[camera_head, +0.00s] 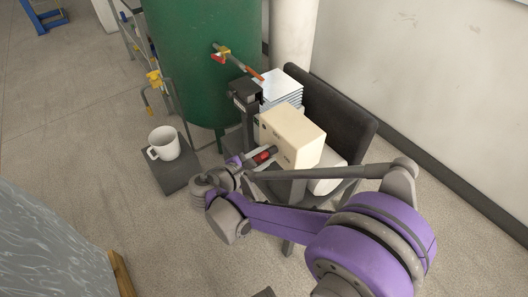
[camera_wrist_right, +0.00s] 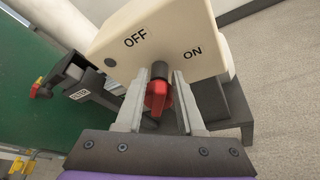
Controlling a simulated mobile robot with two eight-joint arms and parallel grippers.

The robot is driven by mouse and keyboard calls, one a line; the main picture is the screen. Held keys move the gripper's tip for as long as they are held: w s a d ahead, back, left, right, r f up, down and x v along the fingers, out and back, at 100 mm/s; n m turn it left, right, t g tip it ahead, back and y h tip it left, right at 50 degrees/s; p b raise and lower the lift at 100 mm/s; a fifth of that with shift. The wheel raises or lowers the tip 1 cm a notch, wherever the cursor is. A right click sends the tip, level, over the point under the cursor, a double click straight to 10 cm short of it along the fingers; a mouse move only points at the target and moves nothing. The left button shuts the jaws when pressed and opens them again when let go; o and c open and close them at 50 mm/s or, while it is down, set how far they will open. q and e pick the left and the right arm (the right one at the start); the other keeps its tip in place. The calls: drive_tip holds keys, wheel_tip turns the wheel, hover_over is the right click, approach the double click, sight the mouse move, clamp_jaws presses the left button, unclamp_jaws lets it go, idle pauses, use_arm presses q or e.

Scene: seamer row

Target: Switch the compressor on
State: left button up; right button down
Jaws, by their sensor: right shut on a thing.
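The compressor's cream switch box (camera_head: 290,132) stands right of the green tank (camera_head: 200,60). In the right wrist view the box (camera_wrist_right: 175,28) carries the words OFF, at left, and ON, at right. A red switch handle (camera_wrist_right: 158,97) with a black stem sticks out of its face below the words. My right gripper (camera_wrist_right: 158,102) has a finger on each side of the handle and is shut on it; the handle (camera_head: 263,157) also shows red in the head view. I cannot tell which word the handle points to. My left gripper is not in view.
A white mug (camera_head: 164,143) stands on a low dark block (camera_head: 182,178) left of my right gripper. A valve with a red and yellow handle (camera_head: 220,54) juts from the tank. Behind the box are stacked fins (camera_head: 282,88) and a dark guard (camera_head: 335,110).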

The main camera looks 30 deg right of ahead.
drive_tip(key=m+t, duration=0.1)
drive_tip(key=f+m+t, duration=0.1)
drive_tip(key=m, duration=0.1)
drive_tip(key=shift+s+a+f+h+b, duration=0.1)
drive_tip(key=shift+s+h+b, duration=0.2)
drive_tip(key=shift+s, duration=0.05)
drive_tip(key=shift+f+m+t+h+b, duration=0.25)
drive_tip(key=shift+m+t+h+b, duration=0.2)
drive_tip(key=shift+m, duration=0.85)
drive_tip(key=shift+f+m+t+h+b, duration=0.2)
drive_tip(key=shift+m+t+h+b, duration=0.25)
drive_tip(key=shift+m, duration=1.15)
drive_tip(key=c, duration=0.9)
unclamp_jaws()
drive_tip(key=shift+r, duration=0.1)
drive_tip(key=shift+o, duration=0.3)
